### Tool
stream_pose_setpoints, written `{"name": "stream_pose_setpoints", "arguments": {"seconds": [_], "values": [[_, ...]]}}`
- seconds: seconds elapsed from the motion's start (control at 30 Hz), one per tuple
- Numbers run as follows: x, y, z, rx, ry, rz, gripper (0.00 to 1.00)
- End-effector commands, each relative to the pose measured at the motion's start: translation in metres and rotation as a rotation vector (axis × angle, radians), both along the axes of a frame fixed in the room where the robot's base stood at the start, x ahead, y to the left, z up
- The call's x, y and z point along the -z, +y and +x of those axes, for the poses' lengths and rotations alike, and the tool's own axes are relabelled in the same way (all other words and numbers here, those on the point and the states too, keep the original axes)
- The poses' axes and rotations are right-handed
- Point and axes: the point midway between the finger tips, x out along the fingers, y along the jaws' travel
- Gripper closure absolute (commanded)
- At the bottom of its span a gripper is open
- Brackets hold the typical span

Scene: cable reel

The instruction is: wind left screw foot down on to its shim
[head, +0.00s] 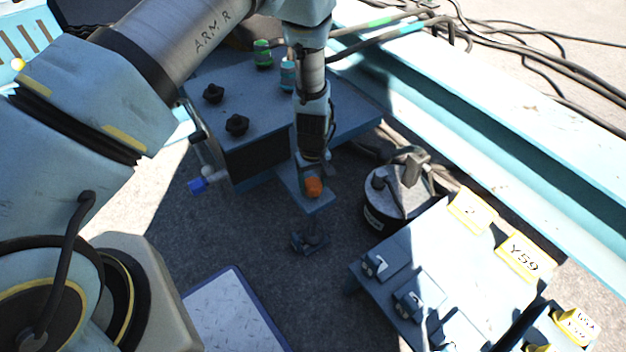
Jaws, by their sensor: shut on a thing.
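My gripper (314,168) points down at the middle of the head view. It is shut on an orange knob (314,187), the top of the left screw foot. The knob sits over a blue-grey bracket plate (290,188) that juts from the front of a blue-grey box (262,158). Below the plate, a dark screw and foot (312,228) reach down toward the floor. A small dark flat piece at its base (301,246) may be the shim. I cannot tell whether the foot touches it.
A dark round device with a grey lever (400,190) stands close on the right. A blue-grey stand with yellow labels (425,250) is at lower right. A pale framed panel (235,315) lies at the bottom. A light blue beam (480,130) runs along the right. Dark floor is clear left of the foot.

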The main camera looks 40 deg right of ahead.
Motion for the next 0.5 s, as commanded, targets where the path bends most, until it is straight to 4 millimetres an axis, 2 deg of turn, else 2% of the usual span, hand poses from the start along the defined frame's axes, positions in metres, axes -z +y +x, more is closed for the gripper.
{"name": "stream_pose_setpoints", "arguments": {"seconds": [0.5], "values": [[-0.0005, 0.0002, 0.0006, 0.468, -0.001, -0.001, 0.9]]}}
